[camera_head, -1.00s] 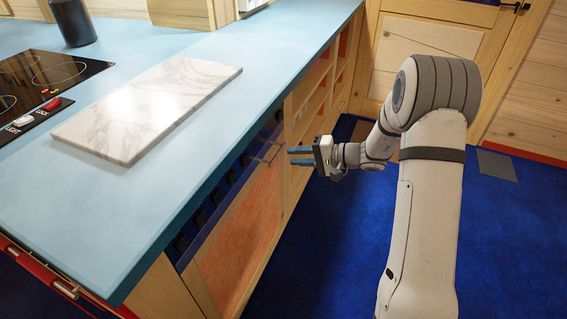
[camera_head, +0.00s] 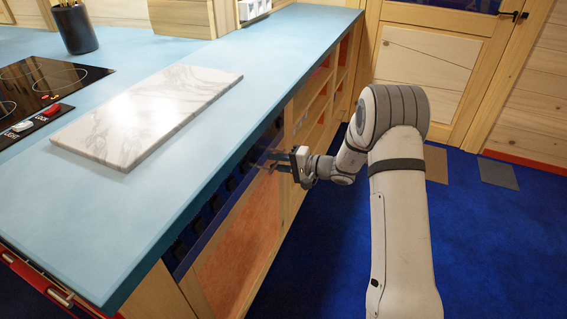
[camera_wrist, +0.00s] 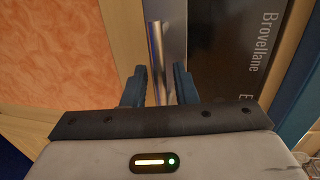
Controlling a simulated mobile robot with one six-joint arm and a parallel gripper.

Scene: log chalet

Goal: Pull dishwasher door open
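The dishwasher front (camera_head: 238,240) is under the blue counter, with an orange panel in a light wood frame and a dark strip along its top. The door looks shut. In the wrist view a metal bar handle (camera_wrist: 156,50) stands beside the dark panel (camera_wrist: 237,60) lettered "Brovellane". My gripper (camera_head: 274,159) is at the upper part of the front, under the counter edge. In the wrist view my gripper (camera_wrist: 160,88) is open, with one finger on each side of the handle's line. A gap shows between the fingers and the bar; contact is not visible.
The blue counter (camera_head: 200,170) overhangs close to my gripper. A marble board (camera_head: 155,115), a cooktop (camera_head: 45,85) and a dark utensil pot (camera_head: 74,28) sit on it.

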